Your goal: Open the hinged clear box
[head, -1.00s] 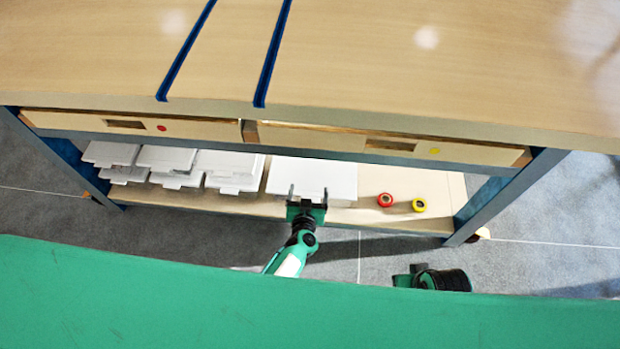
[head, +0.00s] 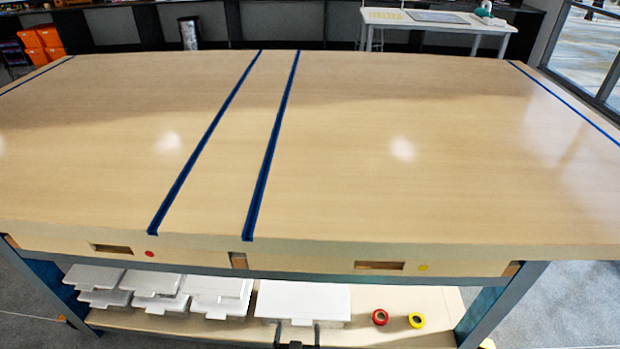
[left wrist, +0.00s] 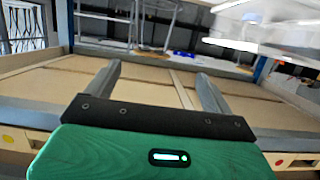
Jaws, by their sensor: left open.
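A wide, whitish box with a flat lid (head: 303,298) sits on the lower shelf, right of the middle; its lid looks shut. Its hinge and clear walls cannot be made out. My left gripper (head: 297,329) is at the bottom edge of the head view, in front of the box's front edge. Its two fingers are apart with nothing between them. Whether they touch the box cannot be told. The left wrist view shows the same open fingers (left wrist: 160,75) under the bench, with drawer undersides behind them. My right gripper is not in view.
Several smaller white lidded boxes (head: 160,280) are stacked to the left on the shelf (head: 440,300). The bench top (head: 350,150) overhangs the shelf and is clear except for blue strips.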

